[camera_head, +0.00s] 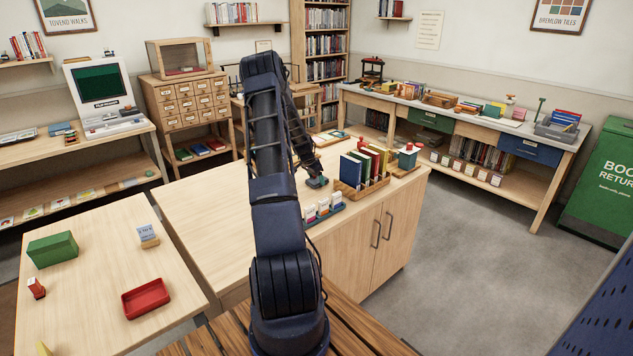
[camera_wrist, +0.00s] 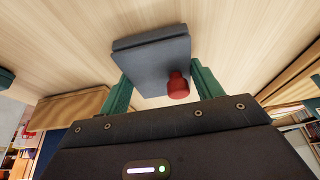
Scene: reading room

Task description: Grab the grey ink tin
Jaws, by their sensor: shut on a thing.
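The grey ink tin (camera_wrist: 150,62) shows in the wrist view as a flat dark-grey box with a red round cap (camera_wrist: 178,86) on one side. My gripper (camera_wrist: 160,80) is shut on it, with one green finger at each side of the tin. In the head view my gripper (camera_head: 316,182) is low over the wooden counter, left of the book rack, and partly hidden by my arm. The tin cannot be made out clearly there. I cannot tell whether the tin touches the counter.
A wooden rack of upright books (camera_head: 364,168) stands close right of my gripper. A blue tray with small cards (camera_head: 322,212) is in front. A teal tin with a red top (camera_head: 408,157) stands on a wooden tray farther right. The counter's left part (camera_head: 205,205) is clear.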

